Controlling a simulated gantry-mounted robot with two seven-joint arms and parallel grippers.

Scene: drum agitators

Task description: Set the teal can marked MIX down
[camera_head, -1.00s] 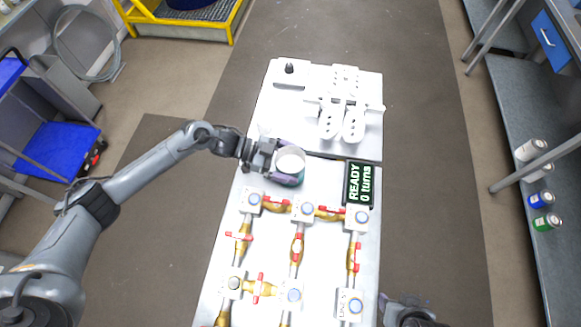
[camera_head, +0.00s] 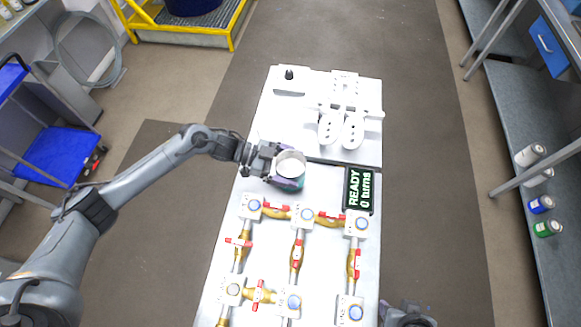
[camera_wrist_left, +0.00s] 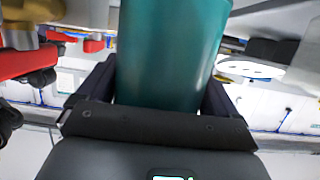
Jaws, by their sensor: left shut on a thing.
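The teal can (camera_head: 289,167) with a pale round top is in my left gripper (camera_head: 284,172) in the head view, at the left part of the white bench, near the READY display. The can fills the middle of the left wrist view (camera_wrist_left: 172,50), upright between the two dark fingers, which are shut on it. Its MIX marking does not show. Whether its base touches the bench is hidden. My right gripper (camera_head: 408,318) is only partly in view at the bottom edge, and its jaws cannot be made out.
The display (camera_head: 359,189) reads READY, 0 turns, just right of the can. Brass pipes with red-handled valves (camera_head: 297,252) cover the near bench. White fixtures (camera_head: 341,128) stand on the far part. Several cans sit on the right shelf (camera_head: 516,130).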

